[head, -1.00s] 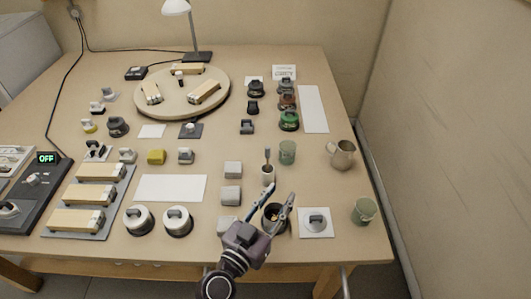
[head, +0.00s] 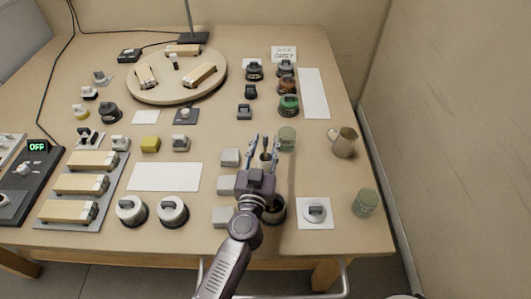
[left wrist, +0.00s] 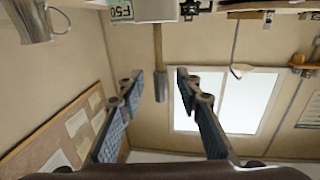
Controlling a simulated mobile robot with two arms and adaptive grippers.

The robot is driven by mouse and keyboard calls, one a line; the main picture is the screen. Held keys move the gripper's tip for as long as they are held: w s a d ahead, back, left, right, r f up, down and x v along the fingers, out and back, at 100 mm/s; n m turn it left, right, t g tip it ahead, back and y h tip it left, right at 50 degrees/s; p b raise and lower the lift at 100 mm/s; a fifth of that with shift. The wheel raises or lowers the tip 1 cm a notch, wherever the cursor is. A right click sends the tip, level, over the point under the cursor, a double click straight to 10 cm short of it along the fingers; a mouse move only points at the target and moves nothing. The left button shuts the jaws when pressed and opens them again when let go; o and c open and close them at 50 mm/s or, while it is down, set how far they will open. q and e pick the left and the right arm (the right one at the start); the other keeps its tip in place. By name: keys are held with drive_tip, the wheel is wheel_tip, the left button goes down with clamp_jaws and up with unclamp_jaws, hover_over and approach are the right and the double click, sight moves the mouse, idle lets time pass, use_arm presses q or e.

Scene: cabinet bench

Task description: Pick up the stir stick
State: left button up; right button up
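The stir stick (head: 265,143) stands upright in a small light cup (head: 264,168), partly hidden by my gripper in the head view. The left wrist view shows it as a grey-brown rod (left wrist: 160,75) with a thicker end, and the white cup (left wrist: 155,10) at the top edge. My left gripper (head: 265,139) is open, its blue-padded fingers on either side of the stick in the head view. In the left wrist view the rod also lies between the fingertips (left wrist: 160,74), with gaps on both sides. I cannot see contact. My right gripper is not in view.
A green cup (head: 287,139) stands close right of the fingers. A dark pot (head: 277,212) is partly under my gripper. A metal pitcher (head: 344,143) and another green cup (head: 365,203) are farther right. A blank white panel (head: 165,177) lies left.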

use_arm(q)
drive_tip(key=shift+w, duration=0.5)
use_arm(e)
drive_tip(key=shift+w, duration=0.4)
use_arm(q)
clamp_jaws()
drive_tip(key=shift+r, duration=0.1)
